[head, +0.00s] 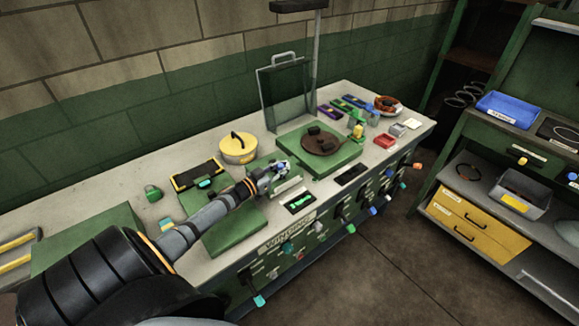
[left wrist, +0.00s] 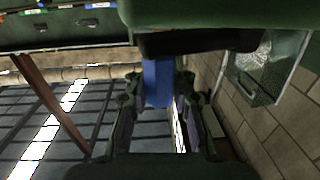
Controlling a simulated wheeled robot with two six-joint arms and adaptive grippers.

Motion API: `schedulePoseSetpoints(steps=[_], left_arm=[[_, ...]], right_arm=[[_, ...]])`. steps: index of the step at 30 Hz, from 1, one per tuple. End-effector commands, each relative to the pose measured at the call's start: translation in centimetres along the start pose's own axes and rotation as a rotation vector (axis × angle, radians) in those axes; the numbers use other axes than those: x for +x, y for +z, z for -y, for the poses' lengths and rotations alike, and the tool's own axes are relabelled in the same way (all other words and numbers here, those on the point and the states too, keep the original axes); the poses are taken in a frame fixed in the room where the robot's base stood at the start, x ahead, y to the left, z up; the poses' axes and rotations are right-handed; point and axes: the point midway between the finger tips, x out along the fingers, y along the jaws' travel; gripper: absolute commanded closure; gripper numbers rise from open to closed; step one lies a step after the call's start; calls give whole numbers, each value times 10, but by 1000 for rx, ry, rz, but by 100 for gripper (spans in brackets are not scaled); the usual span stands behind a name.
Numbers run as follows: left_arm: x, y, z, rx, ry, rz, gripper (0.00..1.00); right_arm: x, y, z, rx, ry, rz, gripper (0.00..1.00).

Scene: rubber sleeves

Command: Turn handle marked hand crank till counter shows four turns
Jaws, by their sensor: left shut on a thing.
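My left gripper (head: 272,180) reaches across the bench from the left in the head view. It is shut on a blue handle (head: 282,167) beside a green block on the bench. In the left wrist view the blue handle (left wrist: 157,82) stands between the two fingers of my left gripper (left wrist: 157,100). I cannot read a hand crank marking on it. A small dark panel with a green patch (head: 300,201) lies just in front; it may be the counter, but no number is legible. My right gripper is not in view.
A green base with a brown disc (head: 320,141) stands right of the gripper, a clear upright guard (head: 287,95) behind it. A yellow round pot (head: 239,148) is behind the arm. Several coloured knobs line the bench front. A green shelf unit with yellow drawers (head: 478,226) stands right.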

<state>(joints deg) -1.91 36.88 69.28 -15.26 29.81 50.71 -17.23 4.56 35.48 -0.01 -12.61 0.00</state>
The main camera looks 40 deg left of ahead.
Motion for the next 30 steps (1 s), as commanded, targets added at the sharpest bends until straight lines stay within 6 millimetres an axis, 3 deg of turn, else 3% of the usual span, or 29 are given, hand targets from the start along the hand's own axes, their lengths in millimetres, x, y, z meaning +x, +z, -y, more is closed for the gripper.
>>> schedulePoseSetpoints(steps=[10, 11, 17, 26, 30], left_arm=[[-3, 7, -2, -6, 1, 10, 100], [-3, 7, -2, -5, 1, 10, 80], [-2, 4, -1, -3, 1, 6, 53], [-1, 1, 0, -1, 1, 3, 52], [-1, -16, 0, 5, 3, 2, 52]], right_arm=[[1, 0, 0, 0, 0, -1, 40], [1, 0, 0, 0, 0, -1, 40], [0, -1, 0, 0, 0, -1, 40], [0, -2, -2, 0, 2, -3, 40], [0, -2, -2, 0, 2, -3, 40]])
